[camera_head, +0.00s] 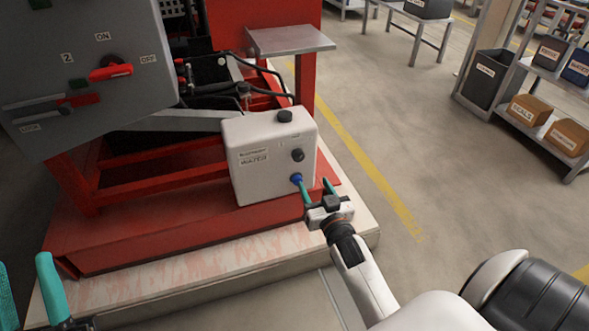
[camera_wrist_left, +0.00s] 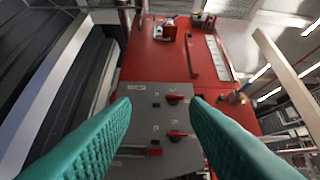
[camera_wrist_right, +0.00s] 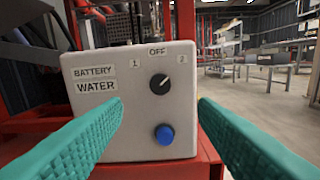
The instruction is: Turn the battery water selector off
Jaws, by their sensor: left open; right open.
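The battery water box (camera_head: 262,158) is a white box with a black cap on top, standing on the red pump frame. In the right wrist view its face shows labels "BATTERY" and "WATER" (camera_wrist_right: 96,86). The black selector knob (camera_wrist_right: 160,84) sits below the marks 1, OFF and 2; its white pointer line slants up to the right, toward 2. A blue button (camera_wrist_right: 164,134) is below the knob. My right gripper (camera_head: 319,186) is open and empty in front of the box, with its fingers apart on either side. My left gripper (camera_wrist_left: 160,108) is open and empty, facing the grey panel.
A grey control panel (camera_head: 84,75) with a red rotary handle (camera_head: 110,72) stands at the upper left. A small metal shelf (camera_head: 290,39) juts out above the box. Shelves with bins (camera_head: 529,109) stand at the far right. The floor right of the base is clear.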

